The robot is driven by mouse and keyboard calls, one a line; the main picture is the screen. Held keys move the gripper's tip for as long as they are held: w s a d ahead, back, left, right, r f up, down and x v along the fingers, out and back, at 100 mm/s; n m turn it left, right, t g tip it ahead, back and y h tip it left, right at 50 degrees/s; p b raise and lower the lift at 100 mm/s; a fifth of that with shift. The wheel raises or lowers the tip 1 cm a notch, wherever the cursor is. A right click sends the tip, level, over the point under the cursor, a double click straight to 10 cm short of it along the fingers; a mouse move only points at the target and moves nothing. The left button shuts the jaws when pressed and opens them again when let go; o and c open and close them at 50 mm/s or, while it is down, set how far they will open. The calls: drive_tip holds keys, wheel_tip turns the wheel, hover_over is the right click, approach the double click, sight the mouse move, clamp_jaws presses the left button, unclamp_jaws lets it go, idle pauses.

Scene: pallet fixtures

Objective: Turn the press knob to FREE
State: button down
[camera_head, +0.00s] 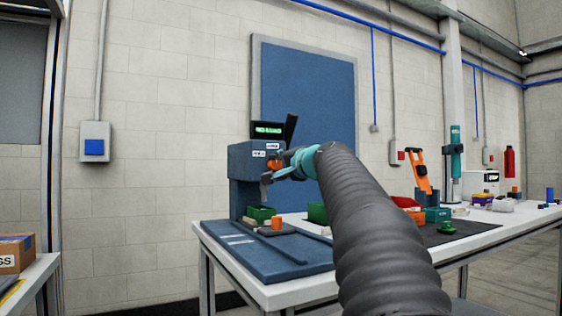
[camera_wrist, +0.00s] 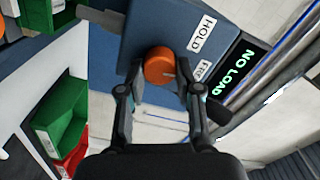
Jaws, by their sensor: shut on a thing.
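The blue-grey press (camera_head: 243,160) stands at the left end of the bench. Its orange knob (camera_wrist: 160,66) shows in the wrist view on the press face, beside the labels HOLD (camera_wrist: 202,35) and FREE (camera_wrist: 201,71). The FREE label is partly hidden by a finger. A pale mark on the knob points toward the FREE side. My gripper (camera_wrist: 158,85) is shut on the knob, one finger on each side. In the head view my gripper (camera_head: 274,168) is at the press front and covers part of the knob.
A green-lit display (camera_wrist: 233,73) reads NO LOAD. Below the press sit a green bin (camera_head: 261,213) and an orange cylinder (camera_head: 277,222). Further right on the bench (camera_head: 475,240) are more bins, an orange tool and a teal stand. The blue mat (camera_head: 265,256) is mostly clear in front.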

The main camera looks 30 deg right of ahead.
drive_tip(key=shift+r+m, duration=0.1)
drive_tip(key=shift+m, duration=0.6)
drive_tip(key=c, duration=0.8)
unclamp_jaws()
drive_tip(key=shift+s, duration=0.1)
drive_tip(key=s, duration=1.1)
drive_tip(key=shift+s+d, duration=0.25)
drive_tip(key=shift+s, duration=0.15)
